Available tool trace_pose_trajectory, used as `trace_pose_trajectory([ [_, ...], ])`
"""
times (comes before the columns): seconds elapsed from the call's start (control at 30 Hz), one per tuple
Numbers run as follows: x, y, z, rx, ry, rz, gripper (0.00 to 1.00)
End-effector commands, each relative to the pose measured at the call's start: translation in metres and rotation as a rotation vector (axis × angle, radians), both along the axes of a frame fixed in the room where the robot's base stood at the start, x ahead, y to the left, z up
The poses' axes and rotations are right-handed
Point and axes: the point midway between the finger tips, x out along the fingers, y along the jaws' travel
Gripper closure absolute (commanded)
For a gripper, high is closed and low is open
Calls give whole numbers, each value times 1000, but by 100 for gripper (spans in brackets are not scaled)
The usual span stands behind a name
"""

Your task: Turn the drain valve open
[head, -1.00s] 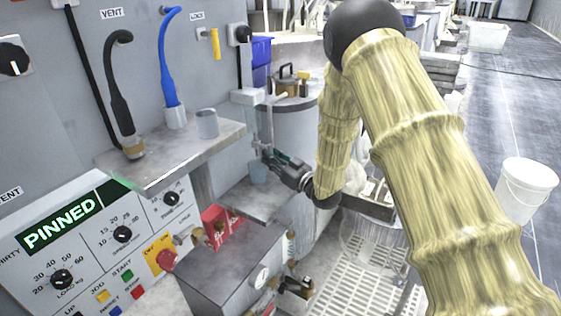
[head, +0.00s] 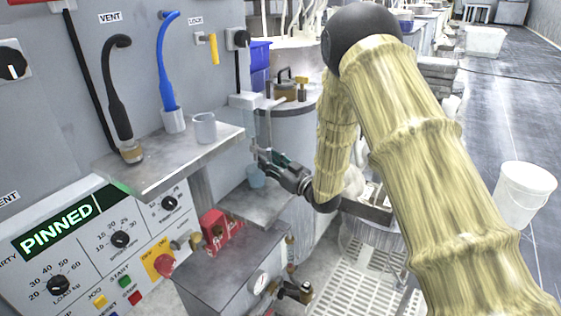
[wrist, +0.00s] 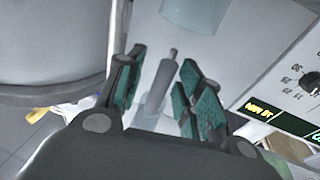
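My gripper (head: 256,158) has dark fingers with green pads and is beside the column under a pale wall fixture. In the wrist view its two fingers (wrist: 165,82) stand apart. A grey rod with a thin tip (wrist: 163,80) lies between them, with a gap visible to the right pad. The rod appears to be the lower part of the upright tube (head: 265,125) under the fixture (head: 247,100). I cannot tell for certain which part is the drain valve.
A shelf (head: 165,165) with a grey cup (head: 205,127) and hoses is at left. Below it are the control panel (head: 85,250), a red lock box (head: 215,232) and a metal box (head: 235,270) with brass fittings (head: 295,290). A grey drum (head: 295,130) stands behind my gripper.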

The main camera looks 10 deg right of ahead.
Motion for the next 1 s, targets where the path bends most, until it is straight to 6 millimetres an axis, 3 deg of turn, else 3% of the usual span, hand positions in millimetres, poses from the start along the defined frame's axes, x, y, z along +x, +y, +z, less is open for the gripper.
trace_pose_trajectory([
  [0.27,-14,-10,-3,1,3,-1,64],
  [0.7,-78,-53,-15,1,3,-2,64],
  [1.0,-98,-67,-18,0,0,0,64],
])
